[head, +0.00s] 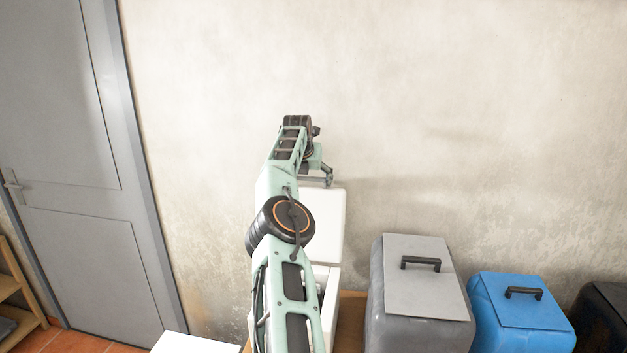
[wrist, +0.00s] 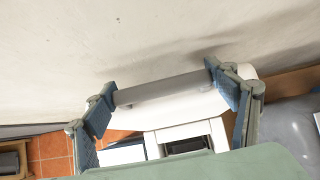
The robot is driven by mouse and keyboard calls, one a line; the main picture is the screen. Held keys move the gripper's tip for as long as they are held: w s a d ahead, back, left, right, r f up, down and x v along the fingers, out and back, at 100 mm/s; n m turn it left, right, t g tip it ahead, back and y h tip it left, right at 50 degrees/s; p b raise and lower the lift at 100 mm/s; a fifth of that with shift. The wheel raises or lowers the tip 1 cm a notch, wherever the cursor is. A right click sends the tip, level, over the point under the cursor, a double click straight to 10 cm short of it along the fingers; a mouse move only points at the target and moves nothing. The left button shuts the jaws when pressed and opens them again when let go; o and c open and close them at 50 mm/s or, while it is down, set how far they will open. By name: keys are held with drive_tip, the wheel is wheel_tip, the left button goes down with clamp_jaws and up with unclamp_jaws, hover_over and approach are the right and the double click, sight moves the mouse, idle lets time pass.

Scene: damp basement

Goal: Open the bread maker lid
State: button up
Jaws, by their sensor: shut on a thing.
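The white bread maker stands against the wall, partly hidden behind my arm; its body (head: 333,285) shows low in the head view. Its lid (head: 331,222) is raised steeply, and the wrist view shows the dark opening (wrist: 187,145) of the body (wrist: 160,138). A grey bar handle (wrist: 160,89) runs along the lid's edge. My gripper (wrist: 163,96) is shut on this handle, with one blue-padded finger at each end of the bar. In the head view my gripper (head: 325,180) is at the top edge of the lid, close to the wall.
A grey box (head: 418,300) and a blue box (head: 522,315), both with black handles, stand to the right, then a dark one (head: 603,315). A grey door (head: 85,190) and a wooden shelf (head: 15,290) are at left. The wall is close behind the lid.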

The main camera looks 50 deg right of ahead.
drive_tip(key=shift+w+d+r, duration=0.1)
drive_tip(key=shift+r, duration=0.2)
idle(0.4)
drive_tip(key=o, duration=1.4)
drive_tip(key=shift+o, duration=1.6)
drive_tip(key=shift+f, duration=0.2)
drive_tip(key=shift+a+r, duration=0.15)
drive_tip(key=shift+a, duration=0.05)
drive_tip(key=v, duration=1.1)
drive_tip(key=shift+a+r, duration=0.15)
drive_tip(key=shift+r, duration=0.2)
